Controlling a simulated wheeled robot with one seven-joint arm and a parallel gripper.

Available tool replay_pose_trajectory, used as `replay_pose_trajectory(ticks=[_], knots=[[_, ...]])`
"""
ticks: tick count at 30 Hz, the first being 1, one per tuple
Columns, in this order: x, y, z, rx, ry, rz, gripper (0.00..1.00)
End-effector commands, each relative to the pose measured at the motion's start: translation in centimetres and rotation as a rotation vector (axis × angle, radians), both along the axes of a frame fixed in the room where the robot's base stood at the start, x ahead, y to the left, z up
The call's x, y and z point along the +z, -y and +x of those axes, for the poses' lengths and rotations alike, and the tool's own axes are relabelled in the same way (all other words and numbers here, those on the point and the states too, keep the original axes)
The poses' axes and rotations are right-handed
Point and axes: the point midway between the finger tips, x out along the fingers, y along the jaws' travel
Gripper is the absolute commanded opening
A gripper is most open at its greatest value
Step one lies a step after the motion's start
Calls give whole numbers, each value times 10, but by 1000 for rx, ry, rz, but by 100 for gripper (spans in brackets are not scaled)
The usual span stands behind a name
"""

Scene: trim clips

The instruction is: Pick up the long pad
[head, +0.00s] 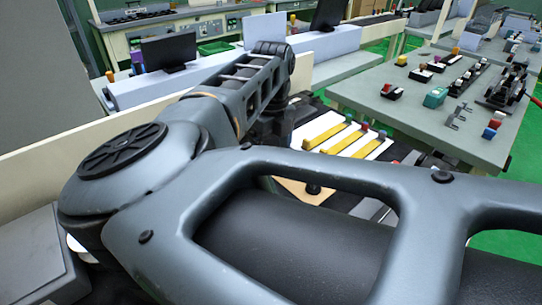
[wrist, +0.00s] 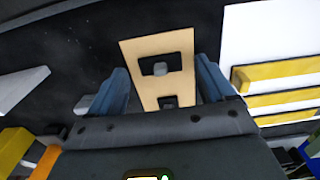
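Several long yellow bars (head: 346,139) lie side by side on a white board (head: 318,128) beyond my arm. They also show at the right of the wrist view (wrist: 282,71). No label shows which thing is the long pad; these bars are long and narrow. My gripper (wrist: 162,70) is open, its two blue-grey fingers apart with nothing held between them. It points at a beige plate (wrist: 134,50) with dark cutouts and small grey blocks in them. The bars are to the right of the right finger.
A white piece (wrist: 20,88) lies at the left of the wrist view, with a yellow block (wrist: 14,148) below it. A grey-green table (head: 400,105) with several small parts stands at the right. A low cream wall (head: 60,150) runs behind my arm. Dark surface surrounds the beige plate.

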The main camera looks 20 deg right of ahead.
Motion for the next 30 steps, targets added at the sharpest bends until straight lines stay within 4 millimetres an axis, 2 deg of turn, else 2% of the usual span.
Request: replay_pose_trajectory(ticks=[2,17,25,30], knots=[[0,1,0,-1,-1,0,74],[-1,1,-1,-2,-2,-1,27],[1,1,0,-2,-2,-1,27],[10,1,0,-2,0,-1,27]])
